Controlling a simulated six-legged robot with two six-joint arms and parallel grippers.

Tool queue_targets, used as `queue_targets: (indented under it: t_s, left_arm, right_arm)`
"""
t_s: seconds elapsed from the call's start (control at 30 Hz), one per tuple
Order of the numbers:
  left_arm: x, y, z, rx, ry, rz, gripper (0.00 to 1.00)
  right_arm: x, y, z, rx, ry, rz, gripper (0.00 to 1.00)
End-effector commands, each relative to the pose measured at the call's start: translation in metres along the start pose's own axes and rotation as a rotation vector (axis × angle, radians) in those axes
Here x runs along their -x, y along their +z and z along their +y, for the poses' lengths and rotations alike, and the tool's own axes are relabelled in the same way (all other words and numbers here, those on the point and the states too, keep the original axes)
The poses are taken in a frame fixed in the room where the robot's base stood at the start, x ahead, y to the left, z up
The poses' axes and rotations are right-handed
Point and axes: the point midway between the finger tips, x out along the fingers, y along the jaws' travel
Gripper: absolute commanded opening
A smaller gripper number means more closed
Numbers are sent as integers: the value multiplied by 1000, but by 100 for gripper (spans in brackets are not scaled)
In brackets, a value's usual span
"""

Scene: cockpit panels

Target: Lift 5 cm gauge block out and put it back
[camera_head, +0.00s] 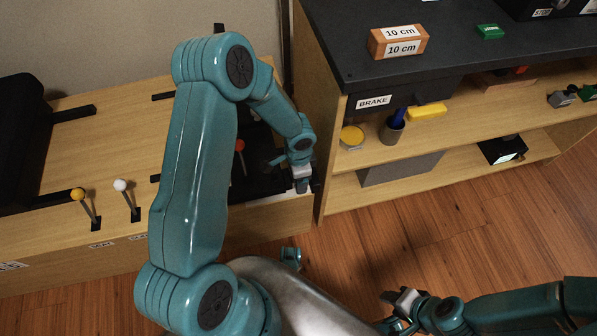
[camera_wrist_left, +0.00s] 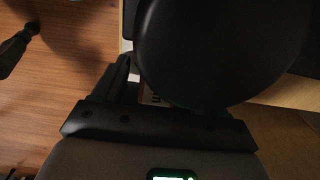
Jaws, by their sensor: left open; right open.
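No block marked 5 cm can be read in either view. An orange-brown block marked 10 cm (camera_head: 398,41) lies on the dark top of the shelf unit. My left gripper (camera_head: 303,186) is open, low by the right end of the wooden console, beside the shelf unit. In the left wrist view, a large dark rounded shape hides most of the space at the fingers. A small strip with part of a printed label (camera_wrist_left: 152,98) shows under it; I cannot tell what it belongs to. My right gripper (camera_head: 398,300) is open and empty above the floor, at the bottom right.
The wooden console (camera_head: 110,120) bears a yellow-knobbed lever (camera_head: 79,195), a white-knobbed lever (camera_head: 121,186) and a red knob (camera_head: 240,146). The shelf unit (camera_head: 327,130) holds a cup (camera_head: 391,130), a yellow block (camera_head: 427,112) and a green block (camera_head: 490,32). The wooden floor in front is mostly clear.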

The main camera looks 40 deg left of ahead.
Motion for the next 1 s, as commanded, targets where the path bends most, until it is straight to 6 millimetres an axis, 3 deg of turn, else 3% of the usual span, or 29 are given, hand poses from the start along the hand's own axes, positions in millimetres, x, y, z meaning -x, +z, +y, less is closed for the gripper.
queue_targets:
  t_s: [0.23,0.4,0.47,0.5,1.0]
  left_arm:
    - [0,-2,0,0,0,0,69]
    - [0,-2,0,0,1,0,17]
    - [0,-2,0,0,0,0,17]
    - [0,-2,0,0,0,0,12]
    - [24,-2,0,0,0,1,12]
  right_arm:
    - [0,0,0,-1,0,1,43]
    - [0,0,0,-1,0,1,43]
    - [0,0,0,0,0,1,43]
    - [0,0,0,0,0,1,43]
    - [17,0,-6,0,0,1,43]
